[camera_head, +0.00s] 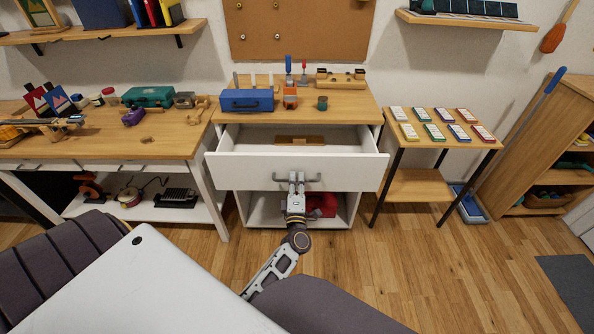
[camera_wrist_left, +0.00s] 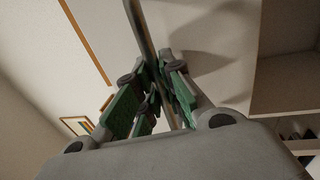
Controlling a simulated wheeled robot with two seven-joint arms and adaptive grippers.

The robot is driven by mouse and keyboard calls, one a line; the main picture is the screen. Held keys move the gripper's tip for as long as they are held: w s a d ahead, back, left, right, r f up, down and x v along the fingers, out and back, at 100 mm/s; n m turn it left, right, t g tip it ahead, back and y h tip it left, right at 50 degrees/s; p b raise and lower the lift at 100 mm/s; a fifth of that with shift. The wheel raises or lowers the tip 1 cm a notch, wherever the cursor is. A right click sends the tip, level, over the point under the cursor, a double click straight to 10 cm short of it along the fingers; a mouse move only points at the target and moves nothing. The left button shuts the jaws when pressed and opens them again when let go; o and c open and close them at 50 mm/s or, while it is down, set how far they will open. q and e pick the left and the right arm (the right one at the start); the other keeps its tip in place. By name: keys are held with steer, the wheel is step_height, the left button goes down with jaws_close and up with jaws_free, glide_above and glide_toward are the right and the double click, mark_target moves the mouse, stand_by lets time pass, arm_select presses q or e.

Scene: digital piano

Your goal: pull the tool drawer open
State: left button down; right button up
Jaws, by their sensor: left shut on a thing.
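The tool drawer (camera_head: 240,175) is a white drawer under the middle wooden-topped bench, and it stands pulled out toward me. A small brown wooden piece (camera_head: 300,139) lies inside at the back. The grey bar handle (camera_head: 312,179) is on the drawer front. In the left wrist view the green-padded fingers of my left gripper (camera_wrist_left: 155,95) close around the grey handle bar (camera_wrist_left: 140,30). My right gripper does not show.
The bench top (camera_head: 350,98) above holds a blue toolbox (camera_head: 247,100) and small tools. A red box (camera_head: 322,204) sits on the shelf below the drawer. A small table (camera_head: 470,140) with coloured boxes stands right, a workbench (camera_head: 95,145) left. Floor (camera_head: 400,265) at front right is clear.

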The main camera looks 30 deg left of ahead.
arm_select(q)
steer(key=shift+r+p+v, duration=0.2)
steer(key=shift+p+v, duration=0.05)
steer(key=shift+v, duration=0.85)
steer(key=shift+r+p+v, duration=0.25)
steer(key=shift+v, duration=0.85)
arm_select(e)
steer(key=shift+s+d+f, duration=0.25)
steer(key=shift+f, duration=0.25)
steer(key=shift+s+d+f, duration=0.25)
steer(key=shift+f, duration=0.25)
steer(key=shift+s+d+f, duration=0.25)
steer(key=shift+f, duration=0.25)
arm_select(q)
steer(key=c, duration=1.5)
jaws_free()
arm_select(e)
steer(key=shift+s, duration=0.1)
arm_select(q)
steer(key=shift+s+d+f, duration=0.1)
steer(key=shift+s+d, duration=0.05)
steer(key=shift+s, duration=0.05)
